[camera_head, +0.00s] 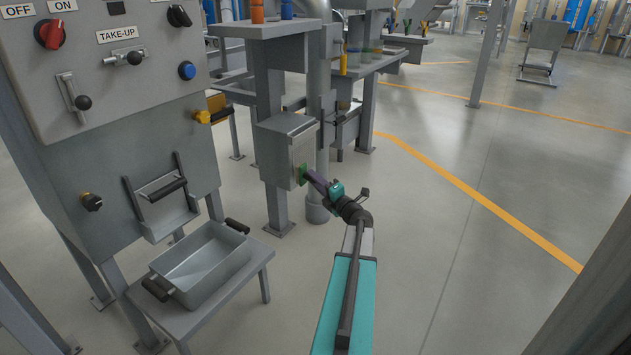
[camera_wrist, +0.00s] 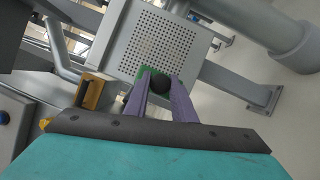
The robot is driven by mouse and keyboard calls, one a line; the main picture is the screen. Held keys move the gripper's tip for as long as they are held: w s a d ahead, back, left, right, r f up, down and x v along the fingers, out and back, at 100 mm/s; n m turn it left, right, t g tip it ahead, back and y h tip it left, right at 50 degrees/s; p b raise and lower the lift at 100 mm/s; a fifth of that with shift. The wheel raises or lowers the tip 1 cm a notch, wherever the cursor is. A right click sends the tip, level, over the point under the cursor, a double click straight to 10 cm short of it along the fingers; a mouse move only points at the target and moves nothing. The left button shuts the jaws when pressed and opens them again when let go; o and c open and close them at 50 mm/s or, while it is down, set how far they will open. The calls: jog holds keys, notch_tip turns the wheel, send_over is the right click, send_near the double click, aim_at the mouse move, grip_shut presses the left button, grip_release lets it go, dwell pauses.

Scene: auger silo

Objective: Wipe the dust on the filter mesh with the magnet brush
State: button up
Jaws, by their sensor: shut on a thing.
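The filter mesh (camera_wrist: 172,42) is a pale perforated plate on the front of a grey box; in the head view it is the side face of the box (camera_head: 287,147) on the post. The magnet brush has a green body (camera_wrist: 151,73) and a black round knob (camera_wrist: 160,84). My gripper (camera_wrist: 162,77), with purple fingers, is shut on the knob. In the head view my gripper (camera_head: 311,178) holds the green brush (camera_head: 303,173) at the lower part of the mesh face. I cannot tell whether the brush touches the mesh. Dust is too small to make out.
A control panel (camera_head: 125,75) with knobs stands on the left. A grey metal tray (camera_head: 200,265) with black handles rests on a low stand below it. A vertical pipe (camera_head: 318,110) stands behind the box. The floor (camera_head: 470,225) on the right is clear.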

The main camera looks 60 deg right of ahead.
jog(key=shift+w+p, duration=0.4)
jog(key=shift+w, duration=0.5)
dwell(0.5)
jog(key=shift+d, duration=0.1)
jog(key=shift+d+r+p, duration=0.15)
jog(key=shift+d+p, duration=0.7)
jog(key=shift+p, duration=0.15)
jog(key=shift+s+d+p, duration=0.15)
jog(key=shift+d+p, duration=0.35)
jog(key=shift+d, duration=0.15)
jog(key=shift+d+p, duration=1.45)
jog(key=shift+d, duration=0.05)
